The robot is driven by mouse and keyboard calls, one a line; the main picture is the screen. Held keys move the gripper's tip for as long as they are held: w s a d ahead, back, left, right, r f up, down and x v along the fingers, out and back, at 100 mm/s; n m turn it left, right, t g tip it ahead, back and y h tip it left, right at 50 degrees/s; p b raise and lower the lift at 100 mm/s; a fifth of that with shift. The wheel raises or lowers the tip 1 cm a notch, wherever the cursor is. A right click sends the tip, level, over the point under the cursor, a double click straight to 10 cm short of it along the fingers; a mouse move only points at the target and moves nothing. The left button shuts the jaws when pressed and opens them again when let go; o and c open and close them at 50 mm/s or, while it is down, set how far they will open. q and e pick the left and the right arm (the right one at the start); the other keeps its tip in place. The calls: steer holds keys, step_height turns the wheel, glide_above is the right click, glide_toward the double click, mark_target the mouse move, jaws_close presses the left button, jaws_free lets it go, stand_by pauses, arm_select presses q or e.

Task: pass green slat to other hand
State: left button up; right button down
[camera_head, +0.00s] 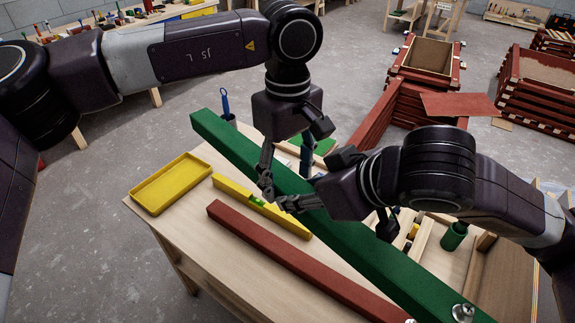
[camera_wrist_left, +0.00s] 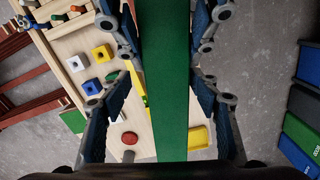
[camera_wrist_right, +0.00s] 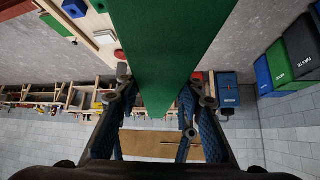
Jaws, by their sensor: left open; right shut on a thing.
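The green slat (camera_head: 230,145) is a long painted batten held above the table, running from upper left to lower right in the head view. My right gripper (camera_head: 285,203) is shut on it near its middle; in the right wrist view the slat (camera_wrist_right: 165,50) runs between the fingers. My left gripper (camera_head: 290,180) is open around the slat, close to the right gripper. In the left wrist view the slat (camera_wrist_left: 162,80) passes between the spread fingers, with gaps on both sides. The fingertips partly hide each other in the head view.
On the wooden table (camera_head: 170,222) lie a yellow tray (camera_head: 172,183), a yellow level (camera_head: 290,222) and a red slat (camera_head: 290,260). A green cup (camera_head: 454,236) stands at the right. Red crates (camera_head: 430,55) stand on the floor behind. The table's front left is clear.

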arm_select(q)
steer(key=shift+c, duration=0.7)
arm_select(e)
steer(key=shift+r, duration=0.1)
arm_select(q)
steer(key=shift+d, duration=0.1)
jaws_close()
arm_select(e)
steer(key=shift+s+a, duration=0.15)
steer(key=shift+a, duration=0.05)
arm_select(q)
steer(key=shift+w+r, duration=0.1)
arm_select(e)
steer(key=c, duration=1.4)
jaws_free()
steer(key=shift+o, duration=0.9)
steer(key=shift+d, duration=0.1)
